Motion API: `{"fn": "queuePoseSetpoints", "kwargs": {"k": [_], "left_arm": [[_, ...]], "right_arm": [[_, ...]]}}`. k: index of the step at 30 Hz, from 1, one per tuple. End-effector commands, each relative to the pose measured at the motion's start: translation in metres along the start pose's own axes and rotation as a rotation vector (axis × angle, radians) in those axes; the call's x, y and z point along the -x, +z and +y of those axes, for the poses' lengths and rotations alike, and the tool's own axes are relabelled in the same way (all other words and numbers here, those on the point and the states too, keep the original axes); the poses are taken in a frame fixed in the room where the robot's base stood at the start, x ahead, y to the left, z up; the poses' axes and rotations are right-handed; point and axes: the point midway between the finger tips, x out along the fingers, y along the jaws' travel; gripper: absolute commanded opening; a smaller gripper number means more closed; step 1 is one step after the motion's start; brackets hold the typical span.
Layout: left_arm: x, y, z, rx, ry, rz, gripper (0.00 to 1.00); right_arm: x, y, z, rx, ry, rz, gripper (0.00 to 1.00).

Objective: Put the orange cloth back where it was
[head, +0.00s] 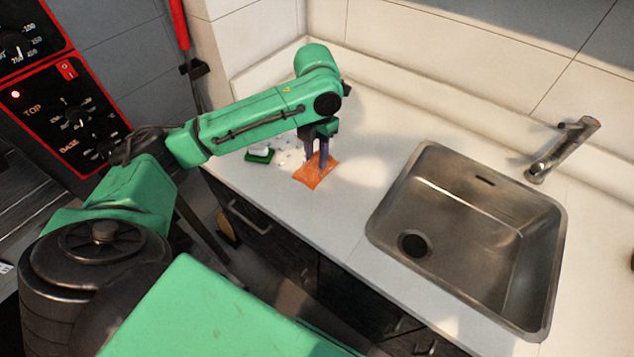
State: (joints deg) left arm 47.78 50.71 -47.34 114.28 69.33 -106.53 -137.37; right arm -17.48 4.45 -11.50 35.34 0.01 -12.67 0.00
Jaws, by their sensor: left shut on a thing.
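The orange cloth (312,176) lies on the white counter left of the sink, partly hidden by the fingers above it. My left gripper (318,163) points down at the cloth with its dark fingers shut on it. The cloth looks flat and seems to touch the counter. My right gripper is not in view.
A small green item (260,155), maybe a brush or sponge, lies left of the cloth, with several white bits (287,158) between them. A steel sink (470,165) with a tap (562,150) is on the right. The counter (340,215) in front of the cloth is clear.

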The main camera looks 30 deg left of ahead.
Motion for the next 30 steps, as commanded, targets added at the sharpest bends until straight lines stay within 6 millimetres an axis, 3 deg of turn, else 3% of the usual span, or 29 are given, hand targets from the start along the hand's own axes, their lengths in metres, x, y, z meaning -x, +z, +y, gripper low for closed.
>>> {"fn": "queuePoseSetpoints", "kwargs": {"k": [3,13,24,25,27,30], "left_arm": [[-0.036,-0.001,0.000,0.002,0.000,0.006,0.00],[-0.097,0.000,-0.001,0.002,0.000,0.002,0.00],[-0.109,0.000,0.000,0.002,0.001,-0.001,0.00],[-0.108,0.000,0.000,0.002,0.000,-0.002,0.39],[-0.108,0.000,0.000,0.002,0.000,-0.002,0.61],[-0.108,0.000,0.000,0.002,0.000,-0.001,0.61]], "right_arm": [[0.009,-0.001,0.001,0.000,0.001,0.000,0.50],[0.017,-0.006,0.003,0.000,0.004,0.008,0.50],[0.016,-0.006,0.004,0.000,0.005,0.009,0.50],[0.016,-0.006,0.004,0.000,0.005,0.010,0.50],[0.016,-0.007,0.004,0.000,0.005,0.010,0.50],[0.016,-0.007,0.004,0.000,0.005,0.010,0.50]]}}
